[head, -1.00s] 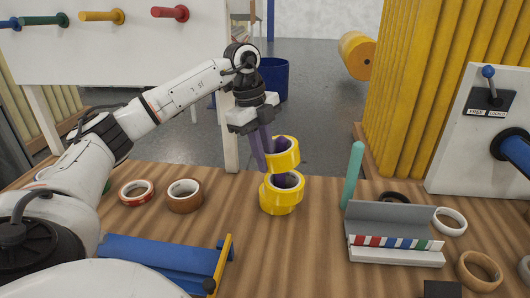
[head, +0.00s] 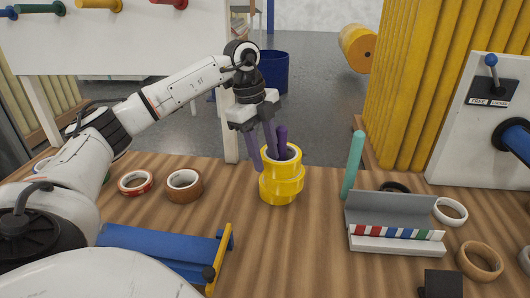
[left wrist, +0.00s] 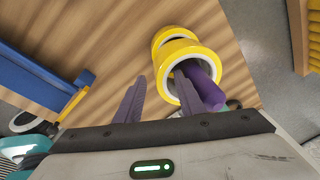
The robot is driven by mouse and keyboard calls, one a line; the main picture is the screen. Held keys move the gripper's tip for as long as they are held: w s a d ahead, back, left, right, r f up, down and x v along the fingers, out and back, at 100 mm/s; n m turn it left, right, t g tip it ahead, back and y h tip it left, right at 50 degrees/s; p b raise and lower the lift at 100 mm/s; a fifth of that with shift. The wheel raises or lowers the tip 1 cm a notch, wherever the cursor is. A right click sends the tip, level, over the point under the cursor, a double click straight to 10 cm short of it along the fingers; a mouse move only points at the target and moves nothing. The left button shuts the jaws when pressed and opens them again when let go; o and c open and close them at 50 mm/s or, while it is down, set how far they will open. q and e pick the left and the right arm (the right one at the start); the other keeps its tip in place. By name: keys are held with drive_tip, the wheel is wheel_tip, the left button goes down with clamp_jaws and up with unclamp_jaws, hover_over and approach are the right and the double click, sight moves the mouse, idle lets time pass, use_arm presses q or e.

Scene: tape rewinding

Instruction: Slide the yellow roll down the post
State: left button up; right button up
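A yellow roll (head: 281,160) with a white core is around the purple post (head: 282,138), whose rounded top sticks out above it. It rests on, or very close to, a second yellow roll (head: 281,192) at the table. My left gripper (head: 261,152) is above them, pointing down, its purple fingers apart. One finger is inside the upper roll's hole beside the post, the other outside its wall. In the left wrist view, the upper roll (left wrist: 159,88) shows a gap to the outer finger. The post's lower part is hidden. My right gripper is not in view.
A red-white roll (head: 135,183) and a brown roll (head: 184,186) lie to the left. A blue holder (head: 165,252) is at front left. A teal post (head: 353,165) and a grey-white rack (head: 395,235) stand to the right. Bare table lies in front of the yellow rolls.

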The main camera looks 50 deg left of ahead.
use_arm(q)
drive_tip(key=p+v, duration=0.1)
drive_tip(key=v, duration=0.9)
drive_tip(key=shift+r, duration=0.15)
idle(1.7)
